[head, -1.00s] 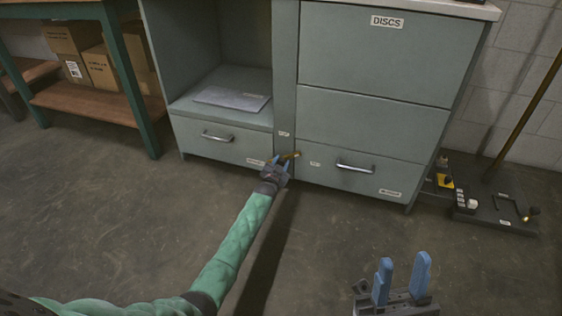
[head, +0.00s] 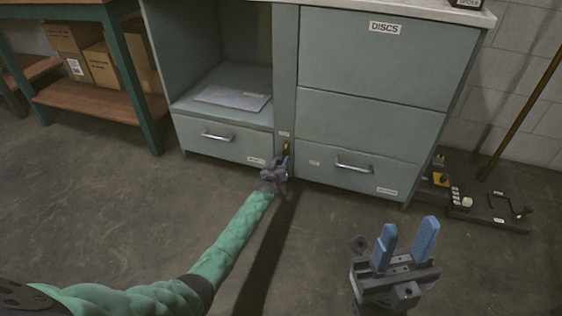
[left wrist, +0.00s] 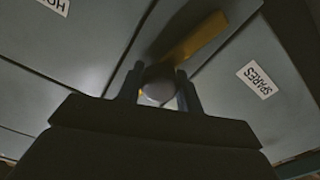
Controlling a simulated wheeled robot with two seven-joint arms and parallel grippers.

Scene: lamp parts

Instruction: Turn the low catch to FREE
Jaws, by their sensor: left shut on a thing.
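The low catch (head: 287,148) is a small brass lever on the narrow upright between the two lower drawers. In the head view it points roughly upward, towards a small label (head: 284,134) too small to read. The left wrist view shows its brass bar (left wrist: 195,38) and a round hub (left wrist: 159,86) between my fingers. My left gripper (head: 284,162) is shut on the catch and hides part of it; its fingers also show in the left wrist view (left wrist: 160,78). My right gripper (head: 406,240) is open and empty above the floor.
Another small label (head: 314,162) sits right of the catch. Drawers with metal handles flank it, the left handle (head: 218,137) and the right handle (head: 354,168). The floor in front is clear.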

